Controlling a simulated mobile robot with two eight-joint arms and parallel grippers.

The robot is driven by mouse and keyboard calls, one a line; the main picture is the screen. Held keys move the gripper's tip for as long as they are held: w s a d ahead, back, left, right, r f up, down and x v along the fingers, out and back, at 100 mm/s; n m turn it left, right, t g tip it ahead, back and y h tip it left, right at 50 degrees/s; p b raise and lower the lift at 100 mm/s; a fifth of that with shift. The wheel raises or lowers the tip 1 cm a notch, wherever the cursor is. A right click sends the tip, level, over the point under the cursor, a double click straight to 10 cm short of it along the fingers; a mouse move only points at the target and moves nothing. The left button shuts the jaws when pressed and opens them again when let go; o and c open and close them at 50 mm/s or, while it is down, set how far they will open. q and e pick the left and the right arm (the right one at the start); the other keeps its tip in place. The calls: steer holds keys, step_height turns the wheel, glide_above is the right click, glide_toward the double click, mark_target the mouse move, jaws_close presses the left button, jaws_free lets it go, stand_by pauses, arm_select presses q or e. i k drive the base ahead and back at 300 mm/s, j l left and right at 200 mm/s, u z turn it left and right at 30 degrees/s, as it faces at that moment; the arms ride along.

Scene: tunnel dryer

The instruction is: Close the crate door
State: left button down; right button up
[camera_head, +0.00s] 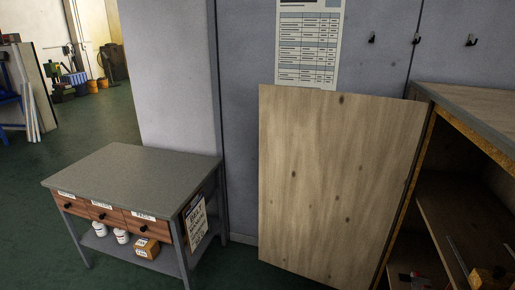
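The crate door (335,185) is a flat, light wooden panel with dark knots. It stands open, swung out to the left of the wooden crate (433,170). The door's right edge meets the crate's front left edge. The crate opening shows dark inside, with a shelf and a few items on its floor. The crate's right side is cut off by the picture's edge. Neither of my grippers is in view.
A grey table (137,175) with several drawers stands left of the door, with white bottles (121,236) and a small box (146,248) on its lower shelf. A grey wall with hooks (417,39) is behind.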

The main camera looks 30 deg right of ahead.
mark_target(335, 166)
steer(key=i+z, duration=0.45)
steer(key=i, duration=0.25)
steer(key=i+j+z, duration=0.15)
steer(key=i+z, duration=0.3)
steer(key=i, duration=0.3)
